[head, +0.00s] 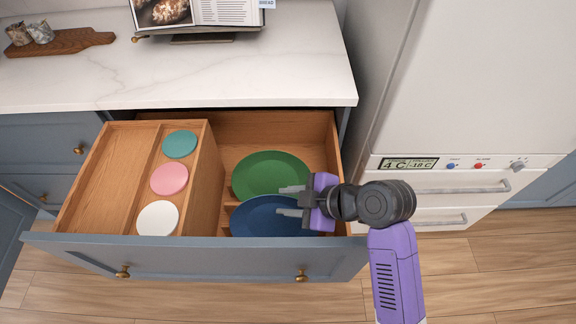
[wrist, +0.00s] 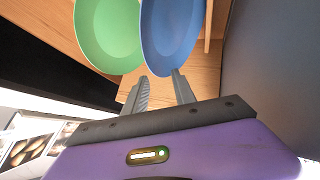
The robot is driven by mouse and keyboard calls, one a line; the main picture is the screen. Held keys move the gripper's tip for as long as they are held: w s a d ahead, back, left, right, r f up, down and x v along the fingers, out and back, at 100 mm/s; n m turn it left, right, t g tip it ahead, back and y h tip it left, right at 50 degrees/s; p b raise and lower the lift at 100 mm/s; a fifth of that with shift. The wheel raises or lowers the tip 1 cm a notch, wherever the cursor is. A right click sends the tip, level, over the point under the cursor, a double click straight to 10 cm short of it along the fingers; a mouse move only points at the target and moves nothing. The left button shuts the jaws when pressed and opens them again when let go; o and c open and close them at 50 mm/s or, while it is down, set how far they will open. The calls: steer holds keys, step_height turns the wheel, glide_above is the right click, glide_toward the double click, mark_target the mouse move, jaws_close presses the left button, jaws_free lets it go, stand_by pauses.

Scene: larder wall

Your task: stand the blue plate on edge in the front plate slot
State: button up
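The blue plate (head: 262,220) is in the front right part of the open drawer, its face showing upward and its front edge hidden by the drawer front. I cannot tell how steeply it tilts, and no slot under it can be made out. A green plate (head: 268,172) is just behind it. My gripper (head: 291,201) is over the right side of the blue plate, with its fingers apart and pointing left. In the wrist view, the blue plate (wrist: 172,32) is beyond the open fingertips (wrist: 159,75), its near edge close to them; contact cannot be told.
A marble counter (head: 250,70) overhangs the drawer's back. A white fridge (head: 450,100) stands at the right.

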step_height(320, 180, up, 17)
steer(key=p, duration=0.1)
stand_by(0.8)
steer(key=w+d+r+m+t, duration=0.1)
steer(key=w+r+m+t, duration=0.4)
steer(key=w+r+m, duration=0.15)
steer(key=s+d+f+m+t+h, duration=0.35)
steer(key=d+m+t, duration=0.25)
steer(key=d, duration=0.4)
steer(key=s+d+f+m+h, duration=0.1)
steer(key=s+d+f, duration=0.1)
steer(key=s, duration=0.9)
steer(key=s+d+f+m+h, duration=0.2)
steer(key=s+d+f, duration=0.1)
steer(key=s, duration=0.8)
steer(key=s+d+f+m+g+h, duration=0.1)
steer(key=s+f, duration=0.4)
steer(key=s, duration=0.6)
steer(key=shift+s+d+m, duration=0.3)
steer(key=shift+d+m, duration=0.35)
steer(key=shift+d, duration=0.15)
steer(key=shift+h, duration=0.25)
